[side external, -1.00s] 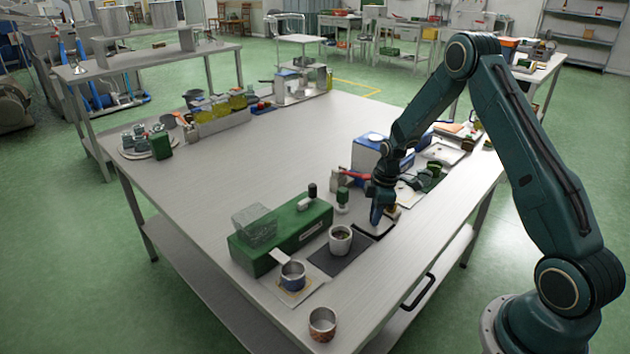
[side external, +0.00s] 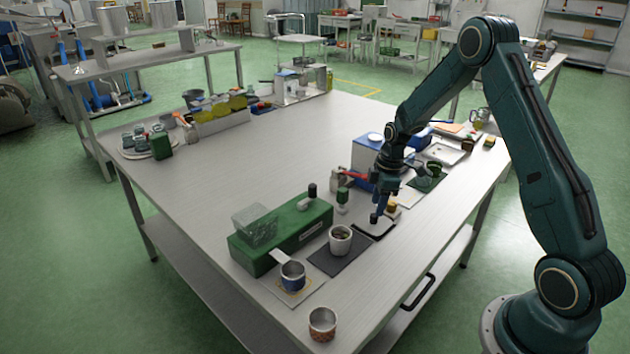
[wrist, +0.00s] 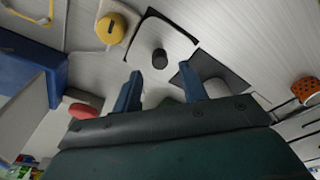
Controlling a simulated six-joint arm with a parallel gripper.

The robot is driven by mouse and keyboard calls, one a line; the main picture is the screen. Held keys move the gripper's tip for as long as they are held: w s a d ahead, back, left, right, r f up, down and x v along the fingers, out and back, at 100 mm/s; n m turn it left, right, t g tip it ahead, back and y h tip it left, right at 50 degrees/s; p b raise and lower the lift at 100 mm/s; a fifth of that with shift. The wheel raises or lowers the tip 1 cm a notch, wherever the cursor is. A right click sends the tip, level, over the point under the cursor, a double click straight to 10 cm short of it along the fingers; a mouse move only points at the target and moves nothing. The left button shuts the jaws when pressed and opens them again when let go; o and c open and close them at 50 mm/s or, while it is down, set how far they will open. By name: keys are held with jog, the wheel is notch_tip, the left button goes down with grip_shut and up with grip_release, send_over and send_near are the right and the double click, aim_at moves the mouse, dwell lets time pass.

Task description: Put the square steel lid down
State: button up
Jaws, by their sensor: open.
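The square steel lid (side external: 378,229) lies flat near the table's front edge, right of the dark mat. In the wrist view, the lid (wrist: 178,42) is pale with a dark border and has a black round knob (wrist: 160,58). My gripper (side external: 380,208) is just above the lid. In the wrist view, my gripper (wrist: 160,82) has its two blue fingers spread with nothing between the tips, and the knob shows just beyond them. The lid's far left part is hidden by the fingers in the side view.
A yellow-topped piece (wrist: 112,28) sits beside the lid. The table's middle is clear.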

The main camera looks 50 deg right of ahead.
aim_at(379, 223)
notch_tip(379, 223, up, 8)
jog(key=shift+s+d, duration=0.35)
dwell(0.5)
jog(key=s+a+r+m+t+h, duration=0.1)
jog(key=s+a+r+m, duration=0.1)
jog(key=s+a+r, duration=0.5)
jog(key=s+a+r+m+t, duration=0.1)
jog(key=s+a+r+m, duration=0.1)
jog(key=a+r, duration=0.55)
jog(key=s+a+r+m+t, duration=0.1)
jog(key=s+a+r+m, duration=0.1)
jog(key=s, duration=0.6)
jog(key=s+a+r+m+t, duration=0.1)
jog(key=s+a+r+m, duration=0.1)
jog(key=s, duration=0.6)
jog(key=shift+a+r+m+t, duration=0.3)
jog(key=shift+a+r+m, duration=0.15)
jog(key=shift+a, duration=0.25)
